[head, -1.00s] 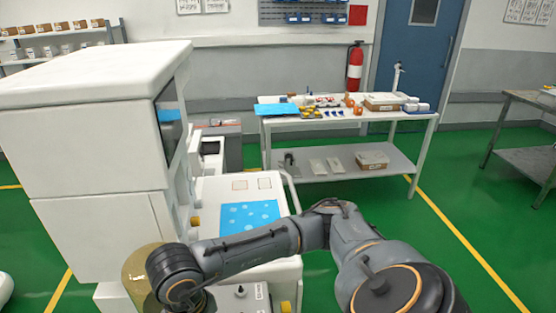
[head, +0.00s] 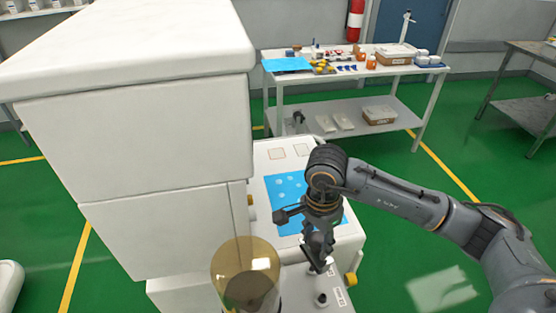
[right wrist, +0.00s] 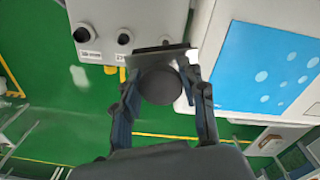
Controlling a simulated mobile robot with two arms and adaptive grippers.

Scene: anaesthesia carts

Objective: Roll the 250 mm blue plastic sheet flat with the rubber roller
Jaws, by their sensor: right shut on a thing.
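The blue plastic sheet (head: 283,189) lies on the white cart's top, with several pale round spots on it. My right arm hides part of it in the head view. It also shows at the right of the right wrist view (right wrist: 262,62). My right gripper (head: 318,250) points down over the cart's near part, in front of the sheet. In the right wrist view my right gripper (right wrist: 160,70) is shut on a dark round-ended thing (right wrist: 160,86) with a dark bar, which I take for the rubber roller. Its underside is hidden. My left gripper is not in view.
A tall white cabinet (head: 140,130) stands left of the cart top. An amber cylinder (head: 247,275) stands near the cart's front, with a black knob (head: 321,299) beside it. A white table (head: 350,93) with parts and another blue sheet (head: 288,65) stands behind.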

